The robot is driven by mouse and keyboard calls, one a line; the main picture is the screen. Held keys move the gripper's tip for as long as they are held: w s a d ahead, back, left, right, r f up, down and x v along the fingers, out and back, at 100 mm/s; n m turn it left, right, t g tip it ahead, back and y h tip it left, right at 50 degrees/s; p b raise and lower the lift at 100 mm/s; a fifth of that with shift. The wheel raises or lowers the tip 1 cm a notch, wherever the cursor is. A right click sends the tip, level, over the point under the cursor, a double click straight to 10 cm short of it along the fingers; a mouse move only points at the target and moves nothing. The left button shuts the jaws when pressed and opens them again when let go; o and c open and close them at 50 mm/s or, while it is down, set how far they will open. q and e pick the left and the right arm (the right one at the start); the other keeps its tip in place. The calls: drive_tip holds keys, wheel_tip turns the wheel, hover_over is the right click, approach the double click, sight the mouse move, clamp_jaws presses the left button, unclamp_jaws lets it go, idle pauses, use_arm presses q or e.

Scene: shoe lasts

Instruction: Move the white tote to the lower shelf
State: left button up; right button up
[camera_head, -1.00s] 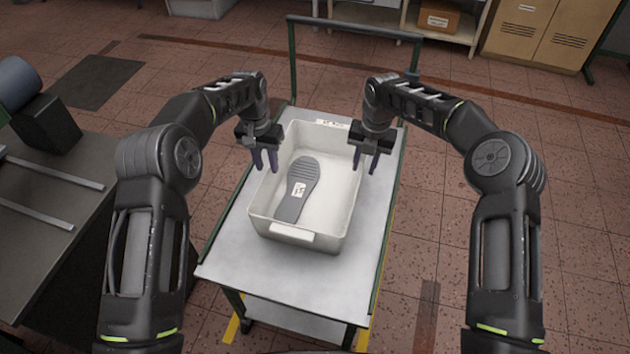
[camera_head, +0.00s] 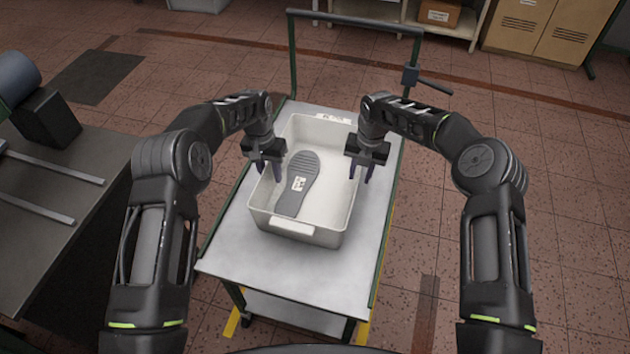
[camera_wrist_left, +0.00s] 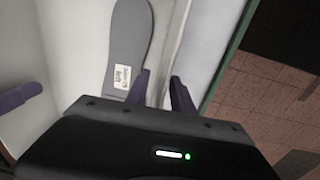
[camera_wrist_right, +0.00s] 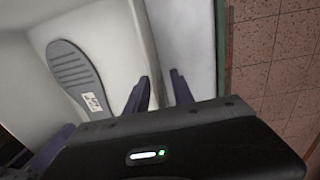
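The white tote (camera_head: 296,229) stands on the upper top of a cart (camera_head: 228,245). A grey shoe-sole-shaped piece (camera_head: 299,180) with a white label lies inside it. My left gripper (camera_head: 270,175) is at the tote's left wall, its fingers apart and one on each side of the rim; the left wrist view shows these fingers (camera_wrist_left: 160,95). My right gripper (camera_head: 360,178) is at the right wall in the same way, and its parted fingers also show in the right wrist view (camera_wrist_right: 160,95). The cart's lower shelf (camera_head: 290,313) shows partly below the top.
A dark table (camera_head: 60,235) with metal rails stands to the left. The cart has a green handle frame (camera_head: 350,27) at its far end. Shelving with a cardboard box (camera_head: 438,13) and tan cabinets (camera_head: 540,30) stand at the back. The floor at right is clear.

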use_arm(q)
drive_tip(key=shift+f, duration=0.55)
use_arm(e)
drive_tip(key=shift+f, duration=0.55)
use_arm(q)
clamp_jaws()
use_arm(e)
clamp_jaws()
use_arm(q)
drive_tip(key=shift+r, duration=0.1)
use_arm(e)
drive_tip(key=shift+r, duration=0.1)
